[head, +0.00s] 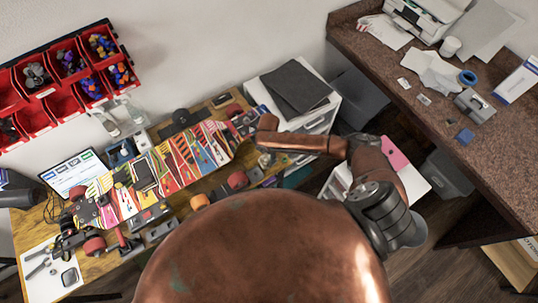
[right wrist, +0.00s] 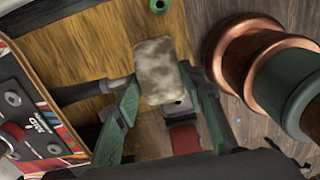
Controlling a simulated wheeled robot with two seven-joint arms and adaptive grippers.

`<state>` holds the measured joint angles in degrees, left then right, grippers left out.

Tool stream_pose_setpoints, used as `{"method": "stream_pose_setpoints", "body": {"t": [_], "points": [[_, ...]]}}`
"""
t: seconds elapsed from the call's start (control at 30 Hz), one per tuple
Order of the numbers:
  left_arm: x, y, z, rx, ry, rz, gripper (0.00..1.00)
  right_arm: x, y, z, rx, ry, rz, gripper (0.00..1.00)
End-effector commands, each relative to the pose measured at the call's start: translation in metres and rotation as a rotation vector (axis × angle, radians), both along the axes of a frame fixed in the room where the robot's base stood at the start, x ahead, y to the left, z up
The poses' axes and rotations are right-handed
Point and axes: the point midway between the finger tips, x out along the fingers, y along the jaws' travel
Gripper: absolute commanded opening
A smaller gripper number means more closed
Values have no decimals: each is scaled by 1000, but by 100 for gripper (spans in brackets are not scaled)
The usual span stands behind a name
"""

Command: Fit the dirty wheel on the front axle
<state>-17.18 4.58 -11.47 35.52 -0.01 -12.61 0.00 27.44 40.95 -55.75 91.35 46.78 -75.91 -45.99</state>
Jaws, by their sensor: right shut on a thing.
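A long skateboard (head: 175,165) with a bright striped pattern lies across the workbench in the head view. Its edge also shows at the left of the right wrist view (right wrist: 50,140). A dark axle (right wrist: 90,92) with a lighter metal end reaches from the left towards the dirty wheel (right wrist: 156,70), which is pale and blotched brown. My right gripper (right wrist: 160,85) is shut on this wheel, with a green finger on each side. The axle end is close to the wheel's left side; I cannot tell whether it is inside. My left gripper is not in view.
The wooden workbench (head: 215,190) carries an orange wheel (head: 199,201), a dark red wheel (head: 238,180) and other parts. A laptop (head: 72,174) stands at its left. Red bins (head: 62,103) hang on the wall. A white drawer unit (head: 325,118) stands beyond the bench's right end.

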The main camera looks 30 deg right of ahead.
Motion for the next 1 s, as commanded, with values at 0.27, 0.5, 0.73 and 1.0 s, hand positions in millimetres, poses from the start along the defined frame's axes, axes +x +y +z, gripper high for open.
{"method": "stream_pose_setpoints", "body": {"t": [0.27,0.5,0.73,1.0], "points": [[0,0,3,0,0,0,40,0,0,0,0,-1,0,12],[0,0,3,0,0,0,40,2,0,0,0,-1,0,12],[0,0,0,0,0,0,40,12,1,0,0,-1,0,12],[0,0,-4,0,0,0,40,24,2,0,-1,-1,0,12]]}}
